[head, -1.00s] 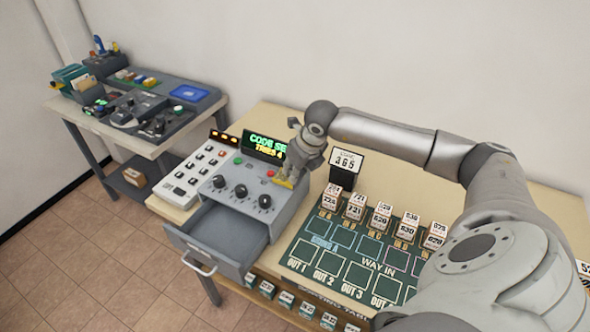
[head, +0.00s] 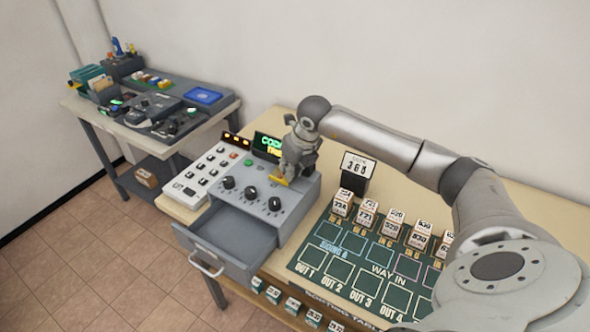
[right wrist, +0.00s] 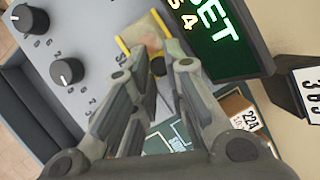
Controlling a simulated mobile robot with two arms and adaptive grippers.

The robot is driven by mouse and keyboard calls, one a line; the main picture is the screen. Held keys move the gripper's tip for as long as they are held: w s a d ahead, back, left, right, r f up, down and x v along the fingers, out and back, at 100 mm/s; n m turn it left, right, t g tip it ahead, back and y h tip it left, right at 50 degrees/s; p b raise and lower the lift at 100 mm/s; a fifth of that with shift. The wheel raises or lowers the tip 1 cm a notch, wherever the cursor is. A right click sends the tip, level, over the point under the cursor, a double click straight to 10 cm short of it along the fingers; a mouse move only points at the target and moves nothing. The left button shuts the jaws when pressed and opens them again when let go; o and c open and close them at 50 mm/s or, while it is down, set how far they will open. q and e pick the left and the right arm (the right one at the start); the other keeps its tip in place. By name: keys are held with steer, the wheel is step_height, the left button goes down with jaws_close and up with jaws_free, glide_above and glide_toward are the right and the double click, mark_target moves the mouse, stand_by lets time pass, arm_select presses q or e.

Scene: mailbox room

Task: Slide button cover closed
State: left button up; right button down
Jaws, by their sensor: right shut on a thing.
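The button cover (head: 278,181) is a small see-through piece with yellow edges on the sloping grey console (head: 243,190), by its upper right edge. In the right wrist view the cover (right wrist: 145,38) has a reddish patch showing through it, where the red button seems to lie beneath. My right gripper (head: 290,176) reaches down over the cover. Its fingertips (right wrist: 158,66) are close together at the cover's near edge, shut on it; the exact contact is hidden. My left gripper is out of view.
The green-lit display (head: 268,146) stands right behind the gripper. Knobs (head: 274,204) line the console front, and an open drawer (head: 232,236) juts out below. A number stand (head: 356,165) and dark sorting mat (head: 366,268) with several boxes lie right.

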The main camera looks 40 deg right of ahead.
steer(key=shift+w+r, duration=0.1)
steer(key=c, duration=1.7)
jaws_free()
steer(key=shift+c, duration=0.2)
steer(key=o, duration=0.4)
steer(key=shift+w+a, duration=0.1)
steer(key=shift+w, duration=0.1)
steer(key=shift+c, duration=0.2)
steer(key=shift+s, duration=0.1)
steer(key=v, duration=1.1)
steer(key=shift+s+r, duration=0.2)
steer(key=shift+r, duration=0.15)
